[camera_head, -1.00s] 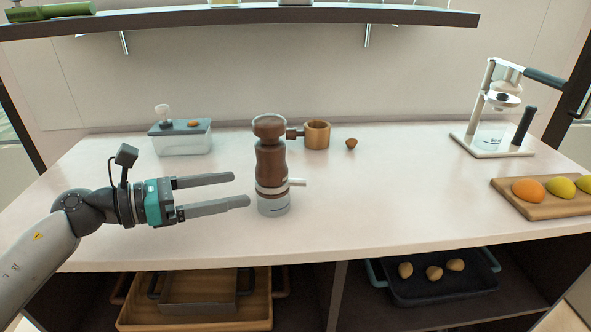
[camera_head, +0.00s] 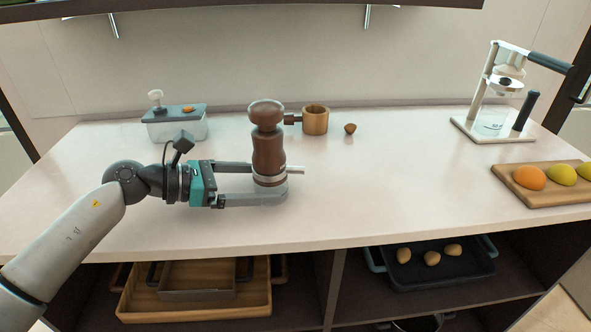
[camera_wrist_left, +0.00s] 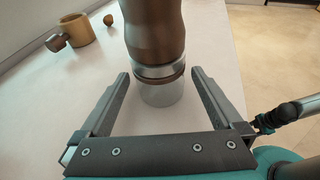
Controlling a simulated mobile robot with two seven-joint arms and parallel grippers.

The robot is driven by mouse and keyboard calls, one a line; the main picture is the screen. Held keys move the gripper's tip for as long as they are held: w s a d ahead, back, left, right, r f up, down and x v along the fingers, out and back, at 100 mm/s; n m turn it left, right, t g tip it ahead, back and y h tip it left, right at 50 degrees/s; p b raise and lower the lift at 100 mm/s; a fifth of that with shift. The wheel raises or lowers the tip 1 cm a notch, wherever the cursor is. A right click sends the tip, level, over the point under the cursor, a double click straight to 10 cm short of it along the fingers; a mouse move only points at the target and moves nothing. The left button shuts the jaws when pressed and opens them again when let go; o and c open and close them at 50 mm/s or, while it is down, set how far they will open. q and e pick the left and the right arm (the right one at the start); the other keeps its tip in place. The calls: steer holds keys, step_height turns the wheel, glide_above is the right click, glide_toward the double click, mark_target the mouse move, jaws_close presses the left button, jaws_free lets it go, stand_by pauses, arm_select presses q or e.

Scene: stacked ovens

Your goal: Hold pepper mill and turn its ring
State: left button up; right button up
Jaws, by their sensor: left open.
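In the left wrist view the mill (camera_wrist_left: 152,35) stands between the two open fingertips (camera_wrist_left: 160,76), with a gap on each side. Its clear base (camera_wrist_left: 160,94) shows below the ring. The near finger hides part of the base in the head view. My right gripper is not in view.
A wooden cup with a side handle (camera_head: 315,121) and a small nut (camera_head: 350,128) lie behind the mill. A lidded glass box (camera_head: 180,130) is at back left. A press (camera_head: 495,95) and a fruit board (camera_head: 545,190) are at right. The counter's right middle is clear.

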arm_select(q)
steer(key=shift+x, duration=0.75)
steer(key=c, duration=0.8)
steer(key=shift+c, duration=0.2)
